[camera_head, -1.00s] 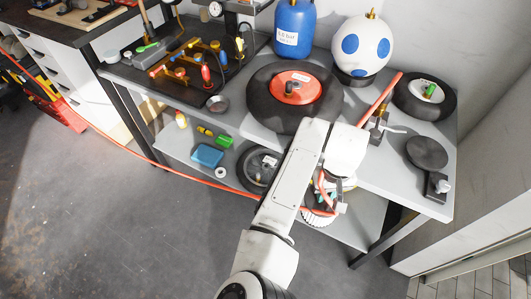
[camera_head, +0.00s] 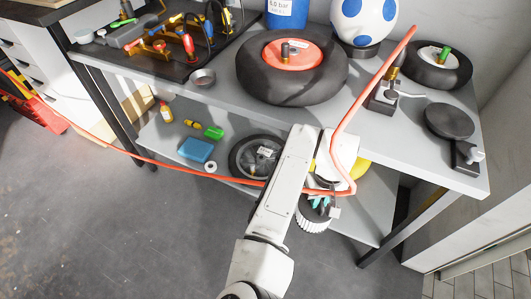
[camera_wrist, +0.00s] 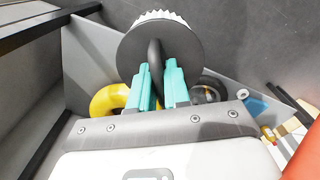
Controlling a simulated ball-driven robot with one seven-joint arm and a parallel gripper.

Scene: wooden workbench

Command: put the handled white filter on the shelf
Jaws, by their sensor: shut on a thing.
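The handled white filter (camera_head: 313,223) has a pleated white body and a dark round end plate with a handle. In the wrist view the filter (camera_wrist: 160,47) is large and close, with its dark plate facing my gripper. My gripper (camera_wrist: 158,78) has teal fingers shut on the dark handle. In the head view my gripper (camera_head: 320,200) is at the front edge of the lower shelf (camera_head: 222,145), below the tabletop. The filter hangs at or just beyond that edge; whether it touches the shelf cannot be told.
The lower shelf holds a small black wheel (camera_head: 250,160), a blue box (camera_head: 196,150), a green item (camera_head: 214,132) and a yellow ring (camera_wrist: 108,99). A red hose (camera_head: 350,120) crosses my arm. The tabletop above holds a big tire (camera_head: 262,80).

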